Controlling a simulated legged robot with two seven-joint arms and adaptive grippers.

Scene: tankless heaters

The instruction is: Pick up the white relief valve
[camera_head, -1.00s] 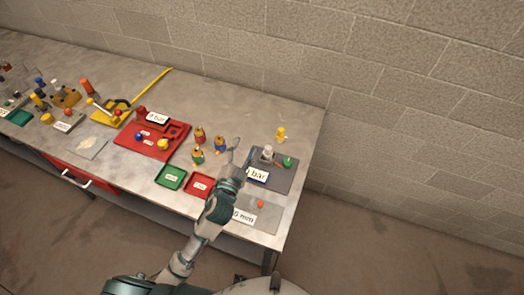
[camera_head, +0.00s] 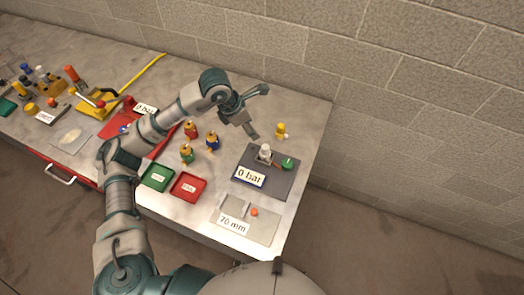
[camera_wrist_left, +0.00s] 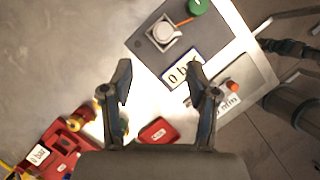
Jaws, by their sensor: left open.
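The white relief valve (camera_head: 265,151) stands on a dark grey plate (camera_head: 286,183) near the right end of the workbench. In the left wrist view it shows from above as a white round top (camera_wrist_left: 163,32) on the grey plate (camera_wrist_left: 145,48), beyond the fingertips. My left gripper (camera_head: 260,112) is open and empty, above the bench and up-picture from the valve, not touching it. My right gripper is not in view.
A green knob (camera_head: 288,163) and a "0 bar" label (camera_head: 249,176) share the plate. A yellow figure-like part (camera_head: 281,130) stands behind it. Green (camera_head: 157,178) and red (camera_head: 188,187) trays lie to the left, with several small coloured valves behind. A block wall borders the bench.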

